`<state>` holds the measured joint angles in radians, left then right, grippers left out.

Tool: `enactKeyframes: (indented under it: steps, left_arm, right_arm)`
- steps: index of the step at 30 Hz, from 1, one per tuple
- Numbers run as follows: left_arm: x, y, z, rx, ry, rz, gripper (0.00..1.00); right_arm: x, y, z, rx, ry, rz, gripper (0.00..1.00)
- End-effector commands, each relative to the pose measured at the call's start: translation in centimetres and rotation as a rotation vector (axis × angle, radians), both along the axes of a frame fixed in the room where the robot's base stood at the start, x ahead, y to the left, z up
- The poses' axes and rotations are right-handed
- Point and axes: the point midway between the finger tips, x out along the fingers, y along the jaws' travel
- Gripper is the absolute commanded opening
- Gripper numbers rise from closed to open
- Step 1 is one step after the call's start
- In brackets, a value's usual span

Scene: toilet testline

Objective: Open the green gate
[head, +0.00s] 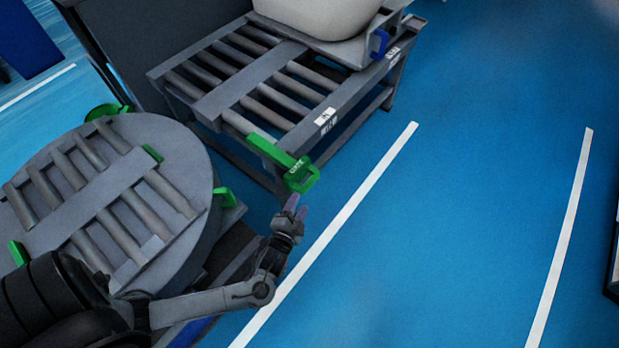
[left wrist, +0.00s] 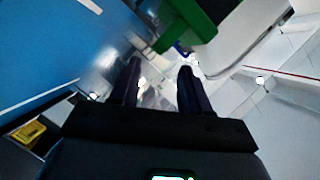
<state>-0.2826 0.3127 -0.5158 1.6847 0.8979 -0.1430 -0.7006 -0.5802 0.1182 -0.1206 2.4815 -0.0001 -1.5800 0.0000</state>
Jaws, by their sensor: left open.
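The green gate (head: 273,150) lies across the near end of the roller conveyor, with a labelled green handle block (head: 301,175) at its right end. My left gripper (head: 296,203) is just below that handle in the head view, open, with purple-tinted fingertips. In the left wrist view the two dark fingers (left wrist: 161,85) are spread with nothing between them, and a green part (left wrist: 190,25) shows beyond the tips. I cannot tell whether they touch it. My right gripper is in neither view.
A round turntable with rollers (head: 185,147) stands at the left, with small green brackets (head: 226,197) on its edge. A white toilet (head: 318,14) sits at the conveyor's far end, near a blue handle (head: 379,43). The blue floor (head: 460,200) at the right is clear.

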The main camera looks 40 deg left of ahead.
Motion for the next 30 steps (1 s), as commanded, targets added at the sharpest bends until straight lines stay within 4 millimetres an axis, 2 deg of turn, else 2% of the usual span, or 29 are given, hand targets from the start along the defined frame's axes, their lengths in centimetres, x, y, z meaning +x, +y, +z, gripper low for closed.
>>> enactKeyframes:
  steps: [18,24,30]
  left_arm:
    - [7.9,3.2,-2.1,-0.003,-0.004,0.001,0.46]
    - [9.2,3.7,-2.3,-0.003,-0.002,0.0,0.46]
    - [9.5,3.8,-2.2,-0.003,-0.001,0.001,0.46]
  right_arm:
    - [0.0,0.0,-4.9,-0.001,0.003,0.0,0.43]
    - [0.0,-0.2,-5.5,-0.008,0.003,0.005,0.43]
    - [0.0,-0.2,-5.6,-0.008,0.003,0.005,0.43]
